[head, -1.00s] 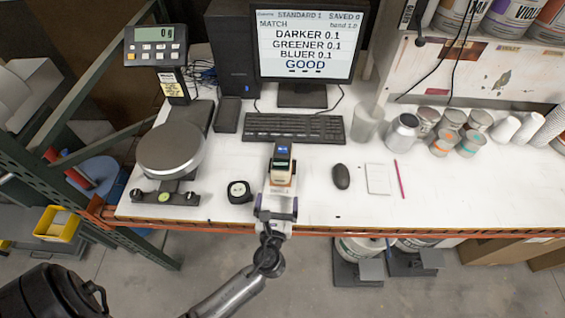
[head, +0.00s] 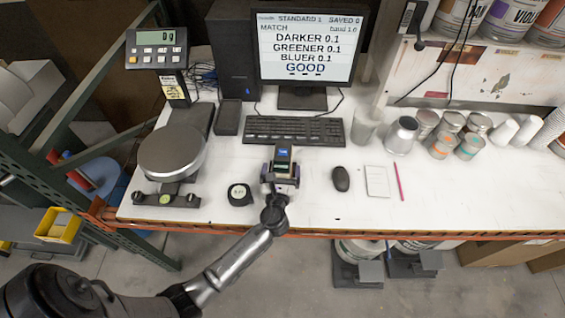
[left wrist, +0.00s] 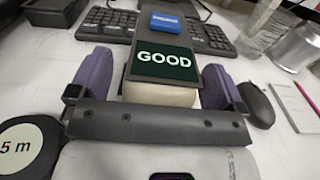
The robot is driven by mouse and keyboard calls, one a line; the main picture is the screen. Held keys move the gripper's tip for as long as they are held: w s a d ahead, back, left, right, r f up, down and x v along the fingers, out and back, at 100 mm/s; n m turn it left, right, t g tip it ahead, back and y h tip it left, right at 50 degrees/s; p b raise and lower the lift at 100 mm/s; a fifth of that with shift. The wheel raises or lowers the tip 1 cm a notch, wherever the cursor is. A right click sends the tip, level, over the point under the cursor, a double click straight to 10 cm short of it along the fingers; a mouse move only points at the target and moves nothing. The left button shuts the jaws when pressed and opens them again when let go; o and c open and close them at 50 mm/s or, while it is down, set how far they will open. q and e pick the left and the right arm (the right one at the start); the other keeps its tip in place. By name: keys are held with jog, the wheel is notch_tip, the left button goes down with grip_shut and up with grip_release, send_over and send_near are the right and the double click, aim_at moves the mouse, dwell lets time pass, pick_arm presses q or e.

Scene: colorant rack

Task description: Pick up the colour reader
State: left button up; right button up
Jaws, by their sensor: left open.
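The colour reader (left wrist: 163,60) is a dark upright block with a blue label on top, a screen reading GOOD and a pale lower part. It stands on the white bench in front of the keyboard; in the head view its top (head: 282,158) shows above my gripper. My left gripper (head: 281,178) is open around it. In the left wrist view the purple fingers of the gripper (left wrist: 158,82) lie on either side of the reader, with a small gap visible at the right. The reader's lower part is partly hidden by the gripper. My right gripper is not in view.
A tape measure (head: 240,194) lies left of the gripper, and a mouse (head: 341,178) lies right. The keyboard (head: 293,130) and monitor (head: 305,45) are behind. A scale (head: 172,152) stands at left; a notepad (head: 377,180) and red pencil (head: 399,183) lie at right.

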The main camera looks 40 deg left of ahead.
pick_arm(q)
jog(key=shift+w+a, duration=0.2)
jog(key=c, duration=1.3)
jog(key=shift+c, duration=1.3)
jog(key=shift+r, duration=0.1)
